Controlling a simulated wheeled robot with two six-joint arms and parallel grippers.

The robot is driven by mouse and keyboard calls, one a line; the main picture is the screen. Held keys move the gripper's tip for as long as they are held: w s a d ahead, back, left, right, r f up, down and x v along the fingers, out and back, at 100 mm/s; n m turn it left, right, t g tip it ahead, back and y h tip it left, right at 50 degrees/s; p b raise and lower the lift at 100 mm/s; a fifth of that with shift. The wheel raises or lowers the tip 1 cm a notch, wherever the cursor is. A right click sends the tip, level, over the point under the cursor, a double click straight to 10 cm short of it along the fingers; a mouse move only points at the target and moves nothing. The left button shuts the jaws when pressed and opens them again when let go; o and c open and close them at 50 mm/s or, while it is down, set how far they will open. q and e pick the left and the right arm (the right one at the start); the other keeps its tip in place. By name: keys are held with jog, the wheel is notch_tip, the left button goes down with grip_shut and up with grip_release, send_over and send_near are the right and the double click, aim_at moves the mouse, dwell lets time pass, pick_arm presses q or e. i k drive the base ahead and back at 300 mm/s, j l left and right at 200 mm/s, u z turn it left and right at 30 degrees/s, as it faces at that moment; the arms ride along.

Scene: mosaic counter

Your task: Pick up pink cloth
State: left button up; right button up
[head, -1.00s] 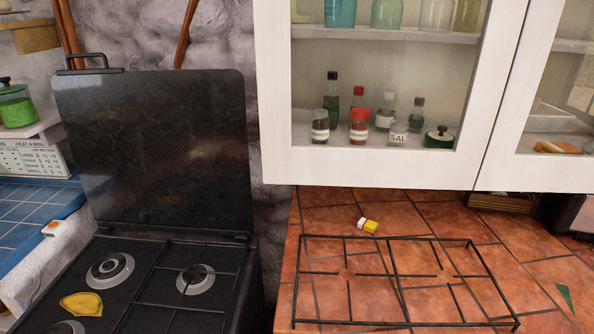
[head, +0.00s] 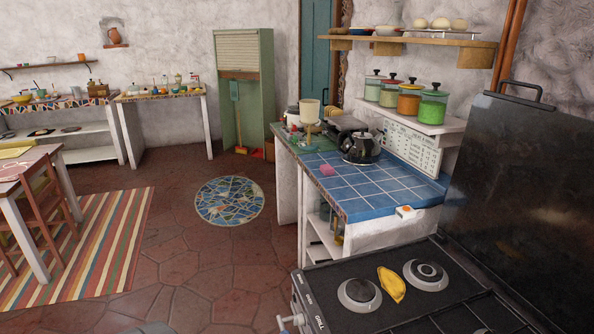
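A small pink item (head: 327,169) lies on the blue tiled counter (head: 375,203), near its left edge. It is too small to tell whether it is a cloth. A flat pale pink patch (head: 12,171) also shows on the wooden table at the far left, partly cut off by the frame edge. Neither of my grippers is in view.
The black stove (head: 385,290), with a yellow item (head: 391,285) on it, fills the lower right. A kettle (head: 360,147) and other kitchenware stand on the blue counter. The floor around the round mosaic rug (head: 229,201) is clear. A chair (head: 45,215) and striped rug (head: 95,245) are left.

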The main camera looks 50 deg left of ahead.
aim_at(325, 170)
jog(key=u, duration=1.4)
